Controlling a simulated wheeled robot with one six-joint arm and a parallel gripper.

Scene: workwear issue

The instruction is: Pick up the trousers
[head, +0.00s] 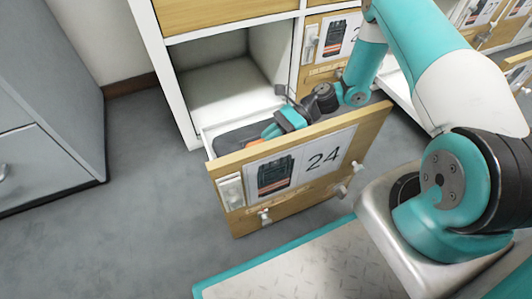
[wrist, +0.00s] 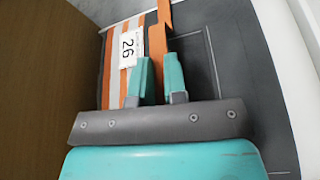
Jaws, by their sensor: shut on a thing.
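The trousers, a folded dark grey garment (wrist: 218,75) with orange and light grey bands, lie in an open drawer (head: 374,117). A white tag reading 26 (wrist: 128,47) is on the banded part. In the head view some of the dark cloth (head: 236,138) shows behind the drawer front, with the rest hidden by my gripper. My gripper (wrist: 158,70) reaches down into the drawer, its teal fingers shut on an orange strip of the trousers. In the head view my gripper (head: 272,131) is at the garment, inside the drawer walls. I cannot tell whether the garment is lifted.
The drawer front carries a label reading 24 (head: 322,156) with a garment picture. An empty white compartment (head: 225,85) is above it. A grey cabinet (head: 45,95) stands at left, with clear floor (head: 145,190) between. A teal-edged metal plate (head: 310,268) lies in front.

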